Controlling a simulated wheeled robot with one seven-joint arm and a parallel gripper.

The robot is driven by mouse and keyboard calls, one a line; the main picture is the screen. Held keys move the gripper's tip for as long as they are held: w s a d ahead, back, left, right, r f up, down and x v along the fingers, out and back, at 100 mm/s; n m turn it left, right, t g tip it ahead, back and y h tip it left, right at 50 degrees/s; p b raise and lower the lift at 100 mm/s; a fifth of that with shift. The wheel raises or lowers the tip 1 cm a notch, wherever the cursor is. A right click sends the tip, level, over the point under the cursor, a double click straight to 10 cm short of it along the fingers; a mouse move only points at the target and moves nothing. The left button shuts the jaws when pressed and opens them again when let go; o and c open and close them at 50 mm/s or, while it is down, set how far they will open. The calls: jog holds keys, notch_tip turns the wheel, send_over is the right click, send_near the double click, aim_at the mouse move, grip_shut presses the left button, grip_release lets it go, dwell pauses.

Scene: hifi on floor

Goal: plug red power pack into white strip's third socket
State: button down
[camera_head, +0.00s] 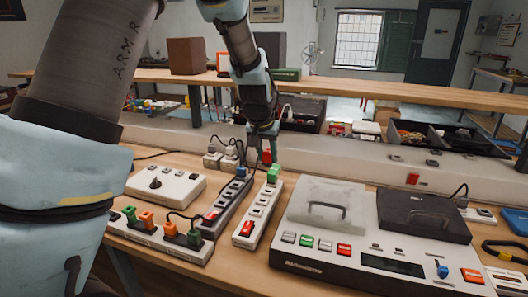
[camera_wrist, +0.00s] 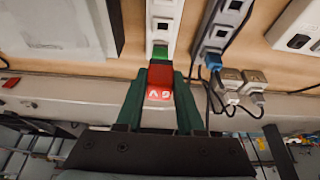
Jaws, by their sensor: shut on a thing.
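My gripper (camera_head: 265,150) is at the far end of the white strip (camera_head: 251,222), shut on the red power pack (camera_head: 267,157). In the wrist view the red pack (camera_wrist: 160,77) sits between the dark green fingers (camera_wrist: 160,90), with light markings on its face. A green plug (camera_head: 273,174) stands at the far end of the white strip. In the wrist view that plug (camera_wrist: 160,52) shows just past the pack, on the strip (camera_wrist: 163,22). The strip's near end has a red switch (camera_head: 246,229). The pack's underside is hidden; I cannot tell whether it touches anything.
A dark grey strip (camera_head: 226,205) with a blue plug lies just left of the white strip. A front white strip (camera_head: 160,238) holds orange and green plugs. A large machine (camera_head: 375,262) stands close on the right. A low ledge (camera_head: 340,164) runs behind.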

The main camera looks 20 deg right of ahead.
jog(key=shift+f+b, duration=2.8)
jog(key=shift+f, duration=1.05)
jog(key=shift+s+a, duration=0.15)
jog(key=shift+f+b, duration=0.5)
jog(key=shift+f, duration=0.45)
dwell(1.0)
jog(key=shift+c, duration=2.2)
grip_release()
jog(key=w+d+r+p+v, duration=0.1)
jog(key=p+v, duration=0.2)
jog(key=v, duration=1.3)
jog(key=shift+w+d+r, duration=0.15)
jog(key=shift+w+d, duration=0.1)
jog(key=shift+w, duration=0.05)
